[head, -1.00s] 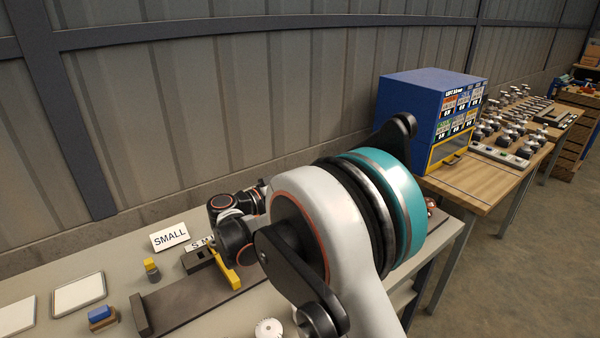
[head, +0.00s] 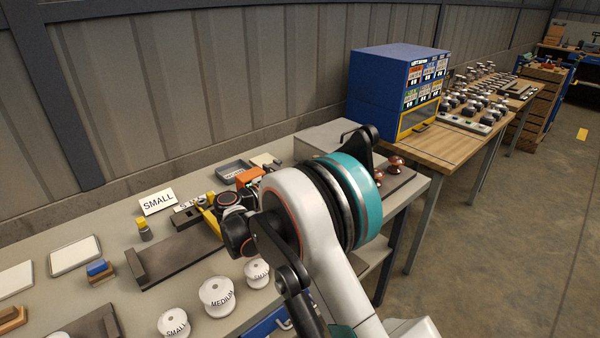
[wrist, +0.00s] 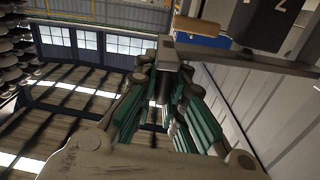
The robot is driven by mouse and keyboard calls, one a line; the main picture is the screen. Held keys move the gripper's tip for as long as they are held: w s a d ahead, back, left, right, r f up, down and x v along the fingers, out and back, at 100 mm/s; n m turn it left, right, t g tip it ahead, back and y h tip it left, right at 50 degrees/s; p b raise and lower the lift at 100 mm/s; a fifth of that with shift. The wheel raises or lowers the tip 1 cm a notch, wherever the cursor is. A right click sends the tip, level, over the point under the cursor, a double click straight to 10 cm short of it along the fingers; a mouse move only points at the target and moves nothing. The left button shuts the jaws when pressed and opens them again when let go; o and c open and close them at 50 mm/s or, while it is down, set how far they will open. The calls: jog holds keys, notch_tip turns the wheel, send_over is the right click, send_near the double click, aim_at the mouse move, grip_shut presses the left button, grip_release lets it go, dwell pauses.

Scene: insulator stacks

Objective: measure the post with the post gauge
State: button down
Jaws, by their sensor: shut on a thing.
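A long dark rail (head: 180,268) with an upright end stop lies on the bench in the head view and looks like the post gauge. A yellow piece (head: 209,218) and a block with a partly hidden letter label (head: 187,206) are at its far end. My arm and wrist cover the area just right of them, so my fingertips are hidden there. In the wrist view my gripper (wrist: 165,85), with green fingers, is shut on a grey piece (wrist: 167,52). I cannot tell whether that piece is the post.
A SMALL card (head: 157,202) and a small yellow-topped cylinder (head: 145,230) are left of the block. White discs (head: 217,296) marked with sizes lie in front. A grey tray (head: 233,170) and copper-coloured pieces (head: 397,165) are behind and right. A blue cabinet (head: 385,95) stands on the wooden table.

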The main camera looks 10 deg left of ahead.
jog(key=shift+f, duration=0.35)
jog(key=c, duration=1.7)
grip_release()
jog(key=shift+a, duration=0.1)
jog(key=v, duration=1.2)
